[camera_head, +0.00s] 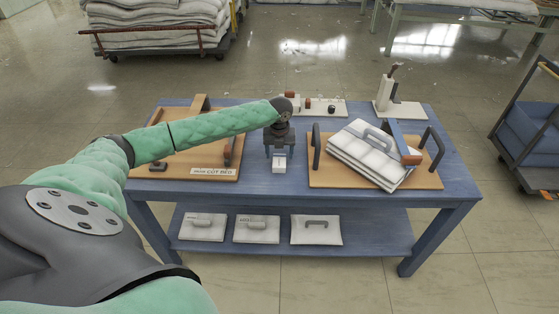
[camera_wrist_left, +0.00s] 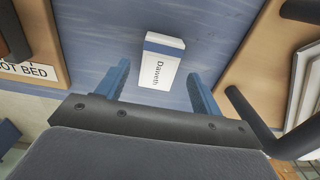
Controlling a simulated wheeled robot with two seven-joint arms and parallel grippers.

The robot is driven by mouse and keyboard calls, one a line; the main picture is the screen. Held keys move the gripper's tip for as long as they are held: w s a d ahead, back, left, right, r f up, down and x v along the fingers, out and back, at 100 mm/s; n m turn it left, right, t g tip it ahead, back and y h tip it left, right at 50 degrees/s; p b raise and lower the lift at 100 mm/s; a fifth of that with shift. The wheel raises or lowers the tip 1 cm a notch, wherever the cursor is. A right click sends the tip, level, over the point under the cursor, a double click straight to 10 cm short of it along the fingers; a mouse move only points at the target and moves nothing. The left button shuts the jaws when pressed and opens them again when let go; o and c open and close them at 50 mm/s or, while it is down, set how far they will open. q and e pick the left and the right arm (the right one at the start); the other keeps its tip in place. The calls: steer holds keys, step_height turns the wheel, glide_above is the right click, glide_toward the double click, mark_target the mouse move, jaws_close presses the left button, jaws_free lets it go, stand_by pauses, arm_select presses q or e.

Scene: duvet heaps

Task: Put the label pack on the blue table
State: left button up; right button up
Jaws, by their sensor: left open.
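The label pack is a small white block with a blue band and dark print. In the head view the label pack (camera_head: 279,163) sits on the blue table (camera_head: 268,184), between two wooden boards. In the left wrist view the label pack (camera_wrist_left: 161,62) lies on the bare blue tabletop (camera_wrist_left: 105,22), just beyond the fingers. My left gripper (camera_head: 280,154) is right above or behind the pack. My right gripper is not in view.
A wooden board with a "COT BED" label (camera_head: 213,171) is on the left. Another wooden board (camera_head: 325,178) on the right bears a stack of white folded pieces (camera_head: 366,150). A lower shelf (camera_head: 282,246) holds several white pads. A blue cart (camera_head: 532,135) stands at the right.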

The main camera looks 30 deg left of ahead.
mark_target(280, 160)
arm_select(q)
step_height(280, 160, up, 8)
steer(key=b, duration=0.1)
steer(key=shift+r+b, duration=0.2)
steer(key=shift+b, duration=0.2)
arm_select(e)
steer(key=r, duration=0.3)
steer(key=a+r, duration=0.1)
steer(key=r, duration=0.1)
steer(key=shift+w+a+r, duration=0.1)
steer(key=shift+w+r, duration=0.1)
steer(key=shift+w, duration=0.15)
